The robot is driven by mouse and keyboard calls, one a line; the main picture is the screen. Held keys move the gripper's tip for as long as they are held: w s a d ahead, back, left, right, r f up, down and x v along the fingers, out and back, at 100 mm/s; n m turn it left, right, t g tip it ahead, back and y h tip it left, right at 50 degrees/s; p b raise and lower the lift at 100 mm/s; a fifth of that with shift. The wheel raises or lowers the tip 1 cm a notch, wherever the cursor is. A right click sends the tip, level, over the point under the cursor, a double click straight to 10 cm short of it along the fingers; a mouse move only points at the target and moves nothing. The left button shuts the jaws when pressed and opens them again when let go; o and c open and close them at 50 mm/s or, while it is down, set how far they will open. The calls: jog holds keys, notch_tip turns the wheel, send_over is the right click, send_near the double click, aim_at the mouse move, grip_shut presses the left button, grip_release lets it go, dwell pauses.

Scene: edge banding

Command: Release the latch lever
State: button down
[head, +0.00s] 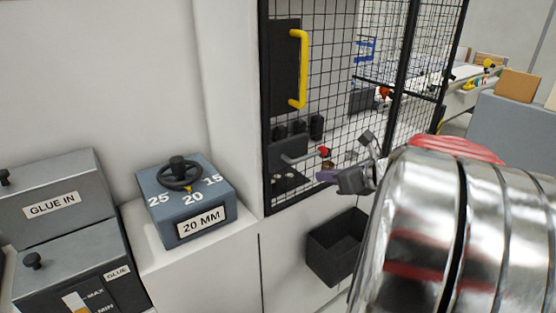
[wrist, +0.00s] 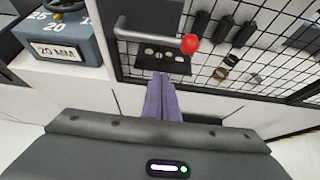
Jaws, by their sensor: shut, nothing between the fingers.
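The latch lever is a grey bent rod (wrist: 148,35) with a red ball knob (wrist: 190,43), on a black plate with several small round buttons or bolts (wrist: 163,59). In the head view the red knob (head: 325,152) shows at the lower part of the mesh door, and the rod lies roughly level. My gripper (wrist: 160,78) has its purple fingers shut together and empty. Its tips are just below the plate in the wrist view, left of the knob, apart from the rod as far as I can see. In the head view my gripper (head: 322,176) is just below the knob.
The black mesh door (head: 340,90) has a yellow handle (head: 300,68). A black bin (head: 336,245) hangs below it. At left stand a blue-grey dial box (head: 185,200) marked 20 MM and a glue unit (head: 60,205). Dark parts (wrist: 222,30) sit behind the mesh.

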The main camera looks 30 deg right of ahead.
jog(key=shift+w+r, duration=1.3)
jog(key=shift+r, duration=0.15)
jog(key=shift+r, duration=0.2)
